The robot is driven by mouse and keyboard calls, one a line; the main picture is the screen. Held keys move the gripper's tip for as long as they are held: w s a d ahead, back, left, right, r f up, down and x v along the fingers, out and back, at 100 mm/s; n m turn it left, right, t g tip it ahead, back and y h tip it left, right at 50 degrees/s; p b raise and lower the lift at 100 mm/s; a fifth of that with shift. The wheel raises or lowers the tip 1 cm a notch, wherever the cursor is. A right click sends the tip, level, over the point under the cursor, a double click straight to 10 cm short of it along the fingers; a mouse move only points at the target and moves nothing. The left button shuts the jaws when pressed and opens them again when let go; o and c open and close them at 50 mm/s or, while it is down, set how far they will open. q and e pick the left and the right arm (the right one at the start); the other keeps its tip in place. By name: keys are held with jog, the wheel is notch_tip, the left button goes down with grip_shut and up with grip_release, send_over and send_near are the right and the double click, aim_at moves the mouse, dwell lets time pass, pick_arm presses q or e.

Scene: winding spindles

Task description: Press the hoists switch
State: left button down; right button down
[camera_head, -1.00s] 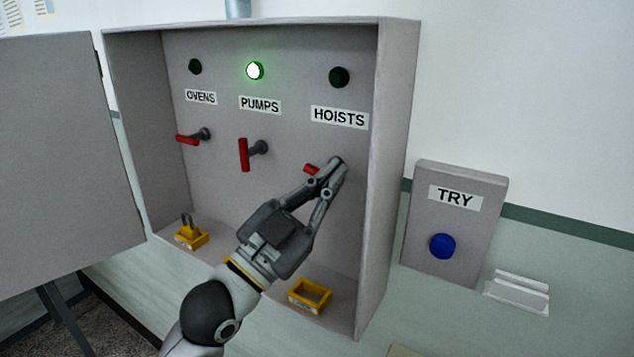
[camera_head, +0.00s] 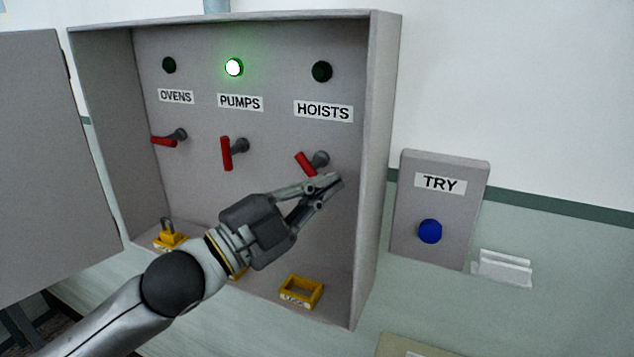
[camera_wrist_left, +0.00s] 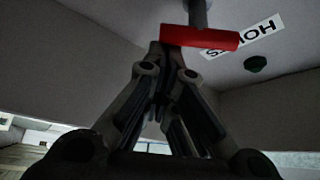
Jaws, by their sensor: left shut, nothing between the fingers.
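The hoists switch (camera_head: 305,163) is a red handle on a dark stem, under the HOISTS label (camera_head: 323,111) in the open grey cabinet. Its handle slants down to the right. The lamp (camera_head: 321,71) above that label is dark. My left gripper (camera_head: 334,181) is shut and empty, with its tips just below and right of the switch. In the left wrist view the red handle (camera_wrist_left: 200,38) crosses just above the closed fingertips (camera_wrist_left: 163,50); I cannot tell whether they touch. My right gripper is not in view.
The pumps switch (camera_head: 227,153) hangs upright under a lit green lamp (camera_head: 234,67). The ovens switch (camera_head: 165,142) lies nearly level. A yellow padlock (camera_head: 170,235) and yellow holder (camera_head: 302,291) are at the cabinet's bottom. The cabinet's right wall (camera_head: 372,180) stands close to my gripper.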

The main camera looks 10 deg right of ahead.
pick_arm(q)
jog(key=shift+w+a+f, duration=0.1)
jog(key=shift+a+f, duration=0.05)
jog(key=shift+f, duration=0.35)
jog(key=shift+w+a+f, duration=0.2)
jog(key=shift+a+f, duration=0.05)
jog(key=shift+f, duration=0.05)
dwell(0.8)
dwell(0.3)
